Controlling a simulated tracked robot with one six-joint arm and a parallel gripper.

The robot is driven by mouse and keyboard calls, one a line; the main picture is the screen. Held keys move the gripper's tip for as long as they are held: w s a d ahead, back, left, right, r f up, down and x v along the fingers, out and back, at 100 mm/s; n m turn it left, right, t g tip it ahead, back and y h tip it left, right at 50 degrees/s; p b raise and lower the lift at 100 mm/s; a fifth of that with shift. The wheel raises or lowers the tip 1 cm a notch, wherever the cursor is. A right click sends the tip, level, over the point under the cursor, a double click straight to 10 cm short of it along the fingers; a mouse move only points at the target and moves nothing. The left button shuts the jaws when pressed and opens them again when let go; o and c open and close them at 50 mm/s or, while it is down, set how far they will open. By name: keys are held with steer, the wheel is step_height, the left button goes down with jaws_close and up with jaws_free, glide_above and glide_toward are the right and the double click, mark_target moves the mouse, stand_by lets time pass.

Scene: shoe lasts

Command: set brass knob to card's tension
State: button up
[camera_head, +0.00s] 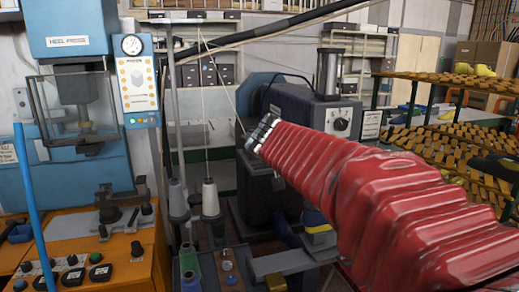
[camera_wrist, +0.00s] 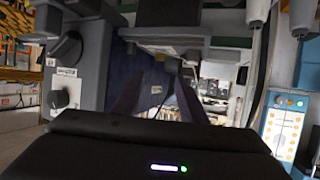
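My gripper (camera_wrist: 158,82) shows in the wrist view as two dark, blurred fingers standing apart above its black body, with nothing visible between them. In the head view my red-sleeved arm reaches in from the lower right and ends before a dark grey machine (camera_head: 300,108); the fingers cannot be made out there. The machine's front has a dark round knob on a pale plate (camera_head: 341,124). I cannot make out a brass-coloured knob in either view. A small white card (camera_head: 371,124) stands right of the machine; its writing is too small to read.
A blue heel press (camera_head: 75,30) with a gauge and control panel (camera_head: 138,88) stands left. An orange bench (camera_head: 90,260) with knobs is below it. Thread cones (camera_head: 210,198) and taut threads stand near my arm's end. Racks of lasts (camera_head: 450,140) fill the right.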

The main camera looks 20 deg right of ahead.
steer(key=shift+w, duration=0.1)
steer(key=shift+x, duration=6.85)
steer(key=shift+d, duration=0.1)
steer(key=shift+c, duration=0.4)
jaws_close()
